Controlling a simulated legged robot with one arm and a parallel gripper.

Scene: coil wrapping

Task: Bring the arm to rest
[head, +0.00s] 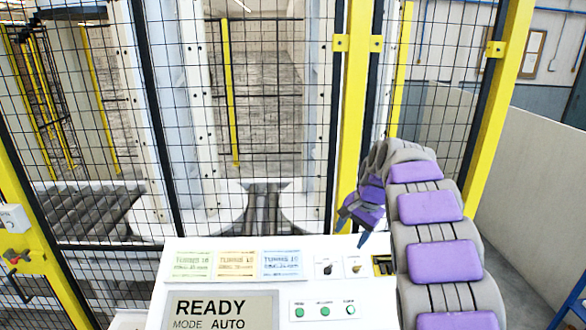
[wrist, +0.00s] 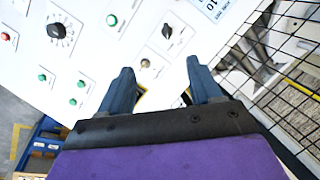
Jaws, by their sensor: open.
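My arm, with purple pads on grey links, rises at the right of the head view and bends over toward the control panel (head: 160,300). My gripper (head: 352,229) hangs at the panel's upper right edge. In the wrist view my gripper (wrist: 160,68) has its two dark blue fingers spread apart with nothing between them. The white panel (wrist: 100,75) fills much of that view beyond the fingertips. I cannot tell how far the fingertips are from the panel.
The panel's screen (head: 222,312) reads READY, MODE AUTO. Three coloured labels, green buttons (head: 325,311) and a black knob (head: 327,268) sit beside it. A mesh fence with yellow posts (head: 353,110) stands behind the panel. A pale low wall (head: 525,190) stands at right.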

